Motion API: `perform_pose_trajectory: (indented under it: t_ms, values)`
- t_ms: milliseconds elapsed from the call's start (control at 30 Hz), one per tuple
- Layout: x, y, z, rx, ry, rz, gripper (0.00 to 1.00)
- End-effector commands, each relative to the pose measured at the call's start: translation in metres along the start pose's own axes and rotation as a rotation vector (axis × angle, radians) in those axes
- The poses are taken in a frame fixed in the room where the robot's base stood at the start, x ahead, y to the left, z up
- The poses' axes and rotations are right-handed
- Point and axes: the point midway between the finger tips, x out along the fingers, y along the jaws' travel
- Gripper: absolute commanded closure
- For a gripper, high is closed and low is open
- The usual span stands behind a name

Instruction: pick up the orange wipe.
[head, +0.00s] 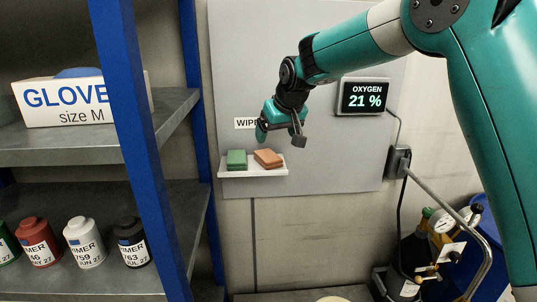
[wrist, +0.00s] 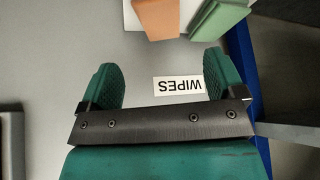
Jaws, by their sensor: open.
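The orange wipe (head: 268,158) lies on a small white wall shelf (head: 254,173), to the right of a green wipe (head: 237,160). In the wrist view the orange wipe (wrist: 157,18) is at the top edge, partly cut off, with the green wipe (wrist: 219,16) to its right. My gripper (head: 281,134) is above the shelf in the head view, open and empty. In the wrist view its two fingers (wrist: 160,85) stand wide apart, with the wipes beyond their tips and not between them.
A "WIPES" label (wrist: 179,86) is on the grey wall panel. A blue-framed shelf rack (head: 150,150) with a glove box (head: 75,100) and several primer cans (head: 86,243) stands on the left. An oxygen display (head: 365,97) hangs on the right.

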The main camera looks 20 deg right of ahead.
Motion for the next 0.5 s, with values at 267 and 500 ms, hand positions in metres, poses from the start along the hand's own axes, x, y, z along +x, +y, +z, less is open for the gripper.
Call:
perform_pose_trajectory:
  t_ms: [267, 500]
  values:
    - [0.041, -0.001, -0.001, -0.001, -0.001, -0.001, 0.12]
    - [0.061, -0.001, -0.002, -0.001, -0.004, -0.001, 0.12]
